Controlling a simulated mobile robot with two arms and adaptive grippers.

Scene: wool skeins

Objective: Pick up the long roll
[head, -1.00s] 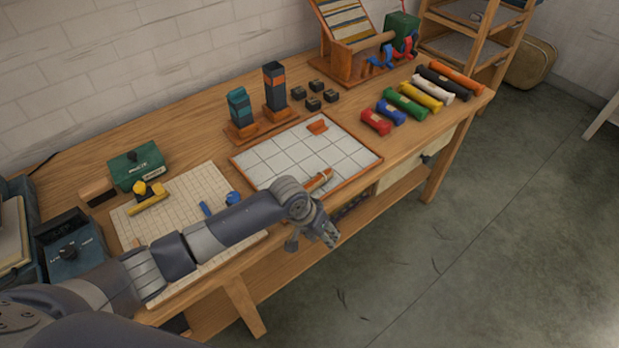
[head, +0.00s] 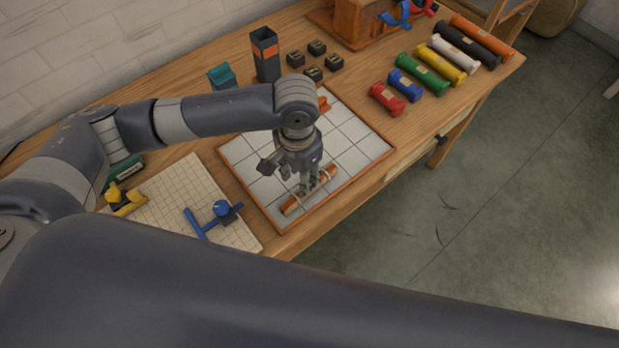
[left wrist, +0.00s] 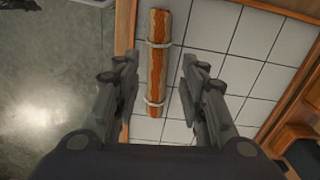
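The long roll (head: 292,206) is orange-brown with two pale ties and lies on a white tiled board (head: 362,160) near its front edge. In the left wrist view the roll (left wrist: 158,50) runs up the picture between my fingers. My left gripper (head: 315,188) points down at the roll in the head view, and its fingers hide part of it. In the left wrist view the gripper (left wrist: 160,70) is open, with a gap on both sides of the roll. I cannot tell whether the fingertips are above the roll or beside it. My right gripper is not in view.
A short orange piece (head: 324,104) lies at the board's back. Several coloured rolls (head: 421,74) lie in a row to the right. Dark blocks (head: 313,74) and a tall dark holder (head: 265,56) stand behind. A gridded mat (head: 185,190) with blue and yellow tools is at left.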

